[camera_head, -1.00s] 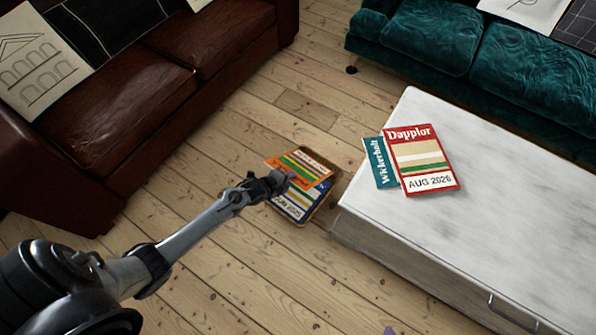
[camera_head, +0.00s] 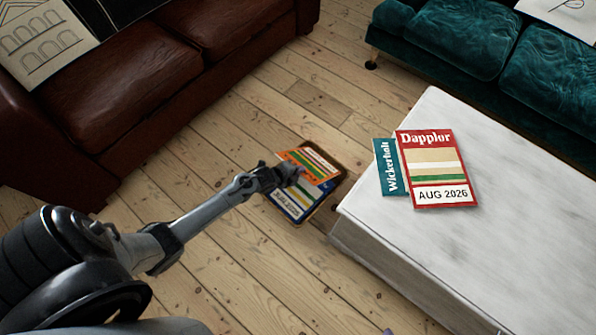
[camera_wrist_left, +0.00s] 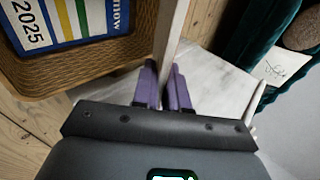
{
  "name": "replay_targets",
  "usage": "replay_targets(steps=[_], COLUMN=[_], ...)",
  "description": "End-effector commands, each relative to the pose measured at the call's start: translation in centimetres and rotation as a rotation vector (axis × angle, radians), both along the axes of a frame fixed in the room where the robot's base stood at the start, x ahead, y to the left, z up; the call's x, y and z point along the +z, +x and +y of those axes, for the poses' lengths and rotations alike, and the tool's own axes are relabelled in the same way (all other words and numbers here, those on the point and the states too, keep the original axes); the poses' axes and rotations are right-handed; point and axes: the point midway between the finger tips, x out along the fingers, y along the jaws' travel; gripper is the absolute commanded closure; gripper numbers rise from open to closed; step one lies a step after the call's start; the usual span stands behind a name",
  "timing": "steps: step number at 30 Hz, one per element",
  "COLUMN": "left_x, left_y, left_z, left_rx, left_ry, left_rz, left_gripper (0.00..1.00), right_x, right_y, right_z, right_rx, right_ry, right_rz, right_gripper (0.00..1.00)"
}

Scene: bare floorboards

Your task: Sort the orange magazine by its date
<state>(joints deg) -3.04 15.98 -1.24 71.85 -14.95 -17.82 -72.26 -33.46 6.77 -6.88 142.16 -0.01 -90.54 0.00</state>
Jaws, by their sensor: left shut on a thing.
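The orange magazine (camera_head: 306,163), with white, green and yellow stripes, is held by my left gripper (camera_head: 286,175). In the left wrist view the held magazine (camera_wrist_left: 170,38) shows edge-on between the purple fingers (camera_wrist_left: 163,88). Its date cannot be read. In the head view it overlaps the upper part of a brown wicker basket (camera_wrist_left: 110,68) on the floor. A blue magazine (camera_head: 294,206) dated JUN 2025 lies in the basket. On the white table (camera_head: 520,230), a red Dapplor magazine (camera_head: 434,143) dated AUG 2026 partly covers a teal Wickerholt one (camera_head: 384,166). My right gripper is not in view.
The basket stands beside the table's left end. A brown leather sofa (camera_head: 120,90) is at the upper left, and a teal sofa (camera_head: 470,45) at the upper right. Bare floorboards (camera_head: 230,260) lie open between them. The table's right part is clear.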

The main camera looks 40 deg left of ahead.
Motion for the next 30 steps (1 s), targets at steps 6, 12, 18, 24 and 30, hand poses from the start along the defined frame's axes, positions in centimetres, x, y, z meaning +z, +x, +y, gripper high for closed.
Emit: replay_targets(steps=[6, 12, 18, 24, 30], left_x=[-3.2, -5.3, -7.2, -8.1, -8.2], left_y=[0.0, 0.1, 0.1, 0.1, 0.1], left_z=[0.0, 0.0, 0.0, 0.0, 0.0], left_rx=[0.001, -0.001, -0.001, -0.001, -0.001], left_ry=[-0.002, 0.0, -0.001, 0.001, -0.001], left_rz=[-0.002, -0.002, -0.002, -0.002, -0.003], left_gripper=[1.0, 1.0, 1.0, 1.0, 1.0], right_x=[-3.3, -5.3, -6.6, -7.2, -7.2], right_y=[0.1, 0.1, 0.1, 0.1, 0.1], right_z=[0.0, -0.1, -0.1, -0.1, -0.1], right_rx=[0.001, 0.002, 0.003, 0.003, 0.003], right_ry=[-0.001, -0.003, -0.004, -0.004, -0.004], right_rz=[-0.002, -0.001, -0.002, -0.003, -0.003], right_gripper=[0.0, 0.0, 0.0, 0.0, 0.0])
